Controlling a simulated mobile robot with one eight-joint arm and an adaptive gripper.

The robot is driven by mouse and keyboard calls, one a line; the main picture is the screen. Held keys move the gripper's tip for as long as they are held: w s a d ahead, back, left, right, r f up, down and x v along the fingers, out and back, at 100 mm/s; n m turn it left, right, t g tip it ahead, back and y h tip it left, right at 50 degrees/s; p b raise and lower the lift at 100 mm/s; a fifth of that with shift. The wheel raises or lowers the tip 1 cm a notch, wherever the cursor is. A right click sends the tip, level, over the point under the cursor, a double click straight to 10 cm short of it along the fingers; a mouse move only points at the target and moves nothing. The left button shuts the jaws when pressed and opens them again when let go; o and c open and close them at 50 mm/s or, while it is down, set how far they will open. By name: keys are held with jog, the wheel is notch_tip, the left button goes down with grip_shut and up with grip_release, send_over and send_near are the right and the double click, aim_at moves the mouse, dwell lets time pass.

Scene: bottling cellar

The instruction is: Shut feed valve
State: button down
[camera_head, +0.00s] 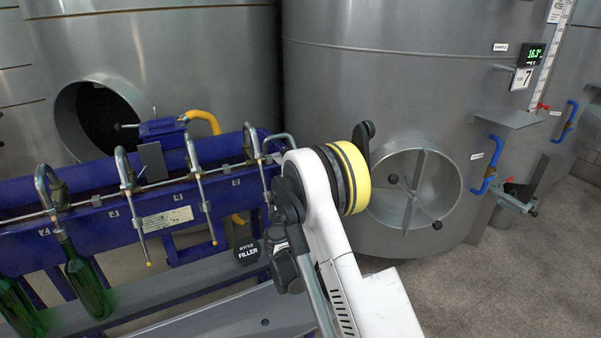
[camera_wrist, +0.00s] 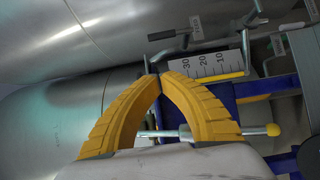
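My gripper (camera_wrist: 160,76) shows in the wrist view as two yellow ribbed fingers. Their tips meet, with no object visible between them. A thin metal rod with a yellow end (camera_wrist: 273,130) shows through the gap below the tips and passes behind the right finger; I cannot tell whether they touch. The head view does not show my fingers. No readable label there names a feed valve. Candidates are a blue tank handle (camera_head: 489,163) at right, another blue handle (camera_head: 569,119) farther right, and a black-knobbed lever (camera_head: 126,126) by a blue block on the filler.
The blue filler frame (camera_head: 98,222) with hooked spouts fills the left, with green bottles (camera_head: 88,284) below. A steel tank (camera_head: 390,95) with a round hatch (camera_head: 437,182) stands behind my arm. A numbered scale (camera_wrist: 205,66) lies beyond my fingertips.

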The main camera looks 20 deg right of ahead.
jog(key=s+d+b+x, duration=0.1)
jog(key=b+x, duration=0.3)
jog(key=x, duration=0.8)
jog(key=shift+d, duration=0.85)
jog(key=shift+w, duration=0.15)
jog(key=shift+d+r+m+g, duration=0.15)
jog(key=shift+d+m+g, duration=0.15)
jog(key=shift+m, duration=0.3)
